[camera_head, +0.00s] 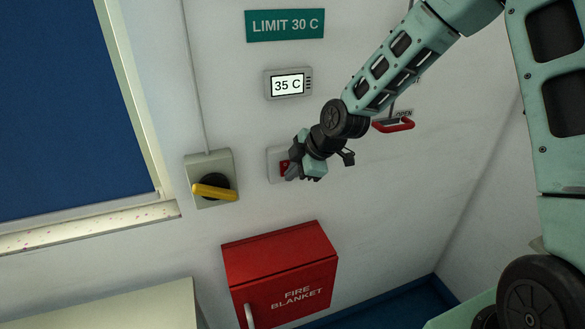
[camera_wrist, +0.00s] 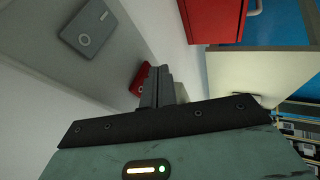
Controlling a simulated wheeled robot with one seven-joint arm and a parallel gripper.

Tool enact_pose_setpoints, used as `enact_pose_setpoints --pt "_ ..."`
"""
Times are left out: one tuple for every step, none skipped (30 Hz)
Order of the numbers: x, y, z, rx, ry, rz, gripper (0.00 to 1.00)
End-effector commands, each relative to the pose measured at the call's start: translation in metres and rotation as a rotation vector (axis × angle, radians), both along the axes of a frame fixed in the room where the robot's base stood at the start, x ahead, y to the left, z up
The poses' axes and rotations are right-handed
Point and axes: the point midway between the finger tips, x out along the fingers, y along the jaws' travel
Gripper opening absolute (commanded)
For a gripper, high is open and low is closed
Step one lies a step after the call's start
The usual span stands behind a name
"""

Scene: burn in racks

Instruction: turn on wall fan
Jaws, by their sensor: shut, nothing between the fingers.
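My gripper (camera_head: 291,173) is at a small pale wall plate (camera_head: 274,163) with a red switch part (camera_head: 284,166), partly hidden behind the fingers. In the wrist view my gripper's fingers (camera_wrist: 158,84) are together and empty. A red part (camera_wrist: 138,79) is right beside the fingertips; whether they touch it is unclear. To the left, a grey box (camera_head: 223,164) carries a yellow handle (camera_head: 214,192) on a black knob. No fan is visible.
A red fire blanket box (camera_head: 281,262) is below on the wall. A 35 C display (camera_head: 288,84) and a LIMIT 30 C sign (camera_head: 285,25) are above. A red handle (camera_head: 394,125) marked OPEN is to the right. A pale cabinet (camera_head: 110,307) is lower left.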

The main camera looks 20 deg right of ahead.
Motion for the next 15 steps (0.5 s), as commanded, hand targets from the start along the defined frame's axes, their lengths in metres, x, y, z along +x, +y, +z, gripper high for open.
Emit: enact_pose_setpoints --pt "0.0013 0.0000 0.0002 0.000 0.000 0.000 0.00" --pt "0.0017 0.0000 0.0000 0.000 0.000 0.000 0.00" --pt "0.0019 0.0000 -0.0003 0.000 0.000 0.001 0.00" --pt "0.0020 0.0000 -0.0004 0.000 0.000 0.001 0.00" --pt "0.0020 -0.0001 -0.0005 0.000 0.000 0.001 0.00" --pt "0.0019 -0.0001 -0.0005 0.000 0.000 0.001 0.00" --pt "0.0019 -0.0001 -0.0005 0.000 0.000 0.001 0.00" --pt "0.0018 -0.0001 -0.0005 0.000 0.000 0.001 0.00" --pt "0.0018 -0.0001 -0.0005 0.000 0.000 0.001 0.00" --pt "0.0018 -0.0002 -0.0007 0.000 -0.001 0.000 0.00" --pt "0.0019 -0.0001 -0.0011 0.000 -0.002 0.000 0.00" --pt "0.0023 -0.0003 -0.0022 0.000 -0.007 0.000 0.00" --pt "0.0027 -0.0003 -0.0033 -0.001 -0.013 0.000 0.00" --pt "0.0033 -0.0005 -0.0049 -0.002 -0.022 0.000 0.00" --pt "0.0043 -0.0006 -0.0071 -0.003 -0.036 0.001 0.00"
